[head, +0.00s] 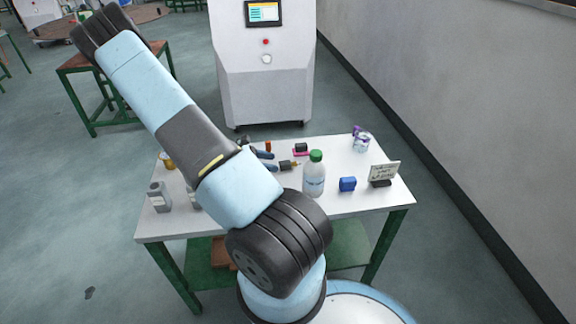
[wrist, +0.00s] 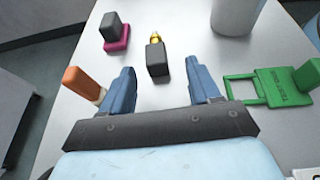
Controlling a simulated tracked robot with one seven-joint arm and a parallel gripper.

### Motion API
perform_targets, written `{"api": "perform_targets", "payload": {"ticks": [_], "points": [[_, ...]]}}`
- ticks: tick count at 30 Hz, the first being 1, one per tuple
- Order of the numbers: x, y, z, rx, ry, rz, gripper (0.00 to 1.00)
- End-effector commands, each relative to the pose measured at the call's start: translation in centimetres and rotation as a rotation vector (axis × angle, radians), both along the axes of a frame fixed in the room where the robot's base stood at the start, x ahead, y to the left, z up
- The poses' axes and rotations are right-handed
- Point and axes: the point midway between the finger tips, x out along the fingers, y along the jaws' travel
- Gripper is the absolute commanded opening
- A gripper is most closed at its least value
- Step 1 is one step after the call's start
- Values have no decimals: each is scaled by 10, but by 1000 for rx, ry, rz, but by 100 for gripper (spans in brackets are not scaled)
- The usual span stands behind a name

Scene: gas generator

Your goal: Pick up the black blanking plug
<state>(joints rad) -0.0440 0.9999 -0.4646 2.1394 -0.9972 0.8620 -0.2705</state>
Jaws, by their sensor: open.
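A small black block with a brass tip (wrist: 155,58), which looks like the black blanking plug, lies on the white table, its tip pointing away from me. It also shows in the head view (head: 287,165). My gripper (wrist: 160,78) is open and empty. Its two blue fingers point toward the plug, which lies just beyond the fingertips and roughly between their lines. I cannot tell the height of the fingers above the table. In the head view my arm hides most of the gripper; part of its blue fingers (head: 267,161) shows left of the plug.
A dark block on a magenta base (wrist: 115,35) stands beyond the left finger. An orange-handled item (wrist: 84,84) is beside that finger. A green hasp-like piece (wrist: 270,87) lies right.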

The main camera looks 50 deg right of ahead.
Motion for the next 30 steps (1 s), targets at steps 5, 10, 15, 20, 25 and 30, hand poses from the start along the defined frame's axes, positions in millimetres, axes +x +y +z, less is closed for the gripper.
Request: {"api": "perform_targets", "payload": {"ticks": [5,10,15,20,25,30], "points": [[-5,-10,-7,1,1,-1,62],[-14,-28,-18,0,2,-3,62],[-23,-40,-24,0,0,-1,62],[-23,-40,-24,0,-1,0,62],[-23,-40,-24,0,-1,0,50],[-22,-40,-24,0,-1,0,34]]}}
